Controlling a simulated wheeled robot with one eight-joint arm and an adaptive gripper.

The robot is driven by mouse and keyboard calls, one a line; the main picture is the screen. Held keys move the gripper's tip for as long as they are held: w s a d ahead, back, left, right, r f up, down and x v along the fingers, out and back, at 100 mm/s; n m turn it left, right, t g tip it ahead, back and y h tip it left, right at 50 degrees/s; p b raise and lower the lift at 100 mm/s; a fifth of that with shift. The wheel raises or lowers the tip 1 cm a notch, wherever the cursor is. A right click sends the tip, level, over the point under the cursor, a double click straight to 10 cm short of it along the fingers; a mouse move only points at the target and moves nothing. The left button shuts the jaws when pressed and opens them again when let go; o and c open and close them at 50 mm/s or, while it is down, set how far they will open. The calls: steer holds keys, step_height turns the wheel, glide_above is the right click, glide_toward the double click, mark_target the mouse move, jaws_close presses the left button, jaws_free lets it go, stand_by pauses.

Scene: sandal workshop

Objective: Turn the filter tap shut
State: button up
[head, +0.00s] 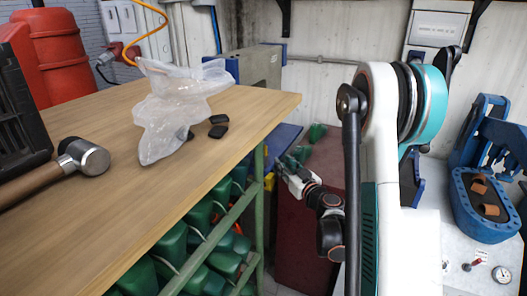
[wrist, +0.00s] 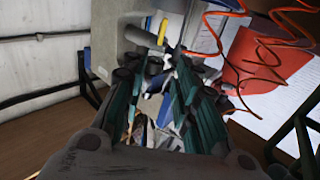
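No filter tap can be told for certain. In the wrist view, a small yellow handle-like part (wrist: 163,31) shows beside a grey box-shaped body (wrist: 112,38), beyond my fingers; it may be the tap, but it is too small to tell. My gripper (wrist: 163,88) has its two dark and teal fingers apart, with a gap between them and nothing clearly held. In the head view my gripper (head: 284,171) is small, beyond the right edge of the bench, and whether it touches anything is hidden.
A wooden bench (head: 95,210) fills the left, with a hammer (head: 84,157) and a crumpled plastic bag (head: 165,120). Green shapes fill the rack below. An orange coiled hose (wrist: 270,45) hangs at the wrist view's right. A blue press (head: 487,215) stands right.

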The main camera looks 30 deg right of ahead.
mark_target(266, 151)
steer(key=w+b, duration=0.3)
steer(key=w, duration=0.9)
steer(key=shift+w, duration=0.4)
jaws_close()
